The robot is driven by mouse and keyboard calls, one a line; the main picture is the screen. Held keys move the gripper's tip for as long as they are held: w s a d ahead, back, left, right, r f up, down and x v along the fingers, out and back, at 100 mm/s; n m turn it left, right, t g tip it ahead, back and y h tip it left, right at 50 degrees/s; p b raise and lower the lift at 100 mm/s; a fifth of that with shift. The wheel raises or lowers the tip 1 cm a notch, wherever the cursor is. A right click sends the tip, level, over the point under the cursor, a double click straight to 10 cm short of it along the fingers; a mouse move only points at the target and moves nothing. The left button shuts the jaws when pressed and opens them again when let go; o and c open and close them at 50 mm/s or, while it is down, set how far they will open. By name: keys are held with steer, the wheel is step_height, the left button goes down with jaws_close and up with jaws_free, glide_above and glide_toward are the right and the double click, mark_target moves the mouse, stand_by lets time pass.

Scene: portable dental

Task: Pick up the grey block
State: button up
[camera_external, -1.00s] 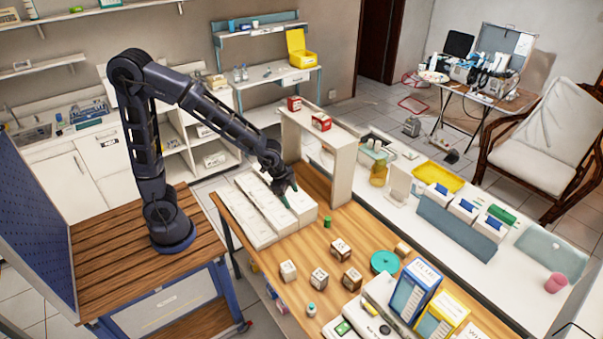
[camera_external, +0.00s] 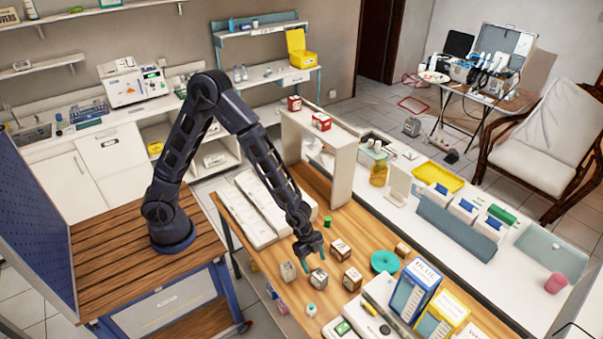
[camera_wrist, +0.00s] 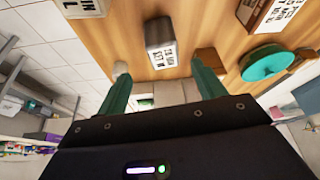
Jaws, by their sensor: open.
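A grey block (camera_wrist: 160,40) with a white printed label lies on the wooden table, near the top middle of the wrist view. It appears to be the labelled block (camera_external: 319,281) just below my gripper in the external view. Another pale labelled block (camera_external: 288,271) sits to its left; its top also shows at the upper left of the wrist view (camera_wrist: 84,8). My gripper (camera_external: 314,262) is open and empty, its teal fingers low over the blocks. In the wrist view the block lies beyond the spread fingertips (camera_wrist: 162,78), not between them.
A small white bottle (camera_external: 311,309) stands in front and a green cylinder (camera_external: 327,221) behind. Long white boxes (camera_external: 246,212) line the table's left side.

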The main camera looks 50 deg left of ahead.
mark_target(319, 273)
steer(key=shift+w+a+x, duration=0.1)
steer(key=shift+x, duration=2.1)
steer(key=shift+w+a+x, duration=0.1)
steer(key=shift+x, duration=2.1)
steer(key=shift+c, duration=0.2)
steer(key=c, duration=1.1)
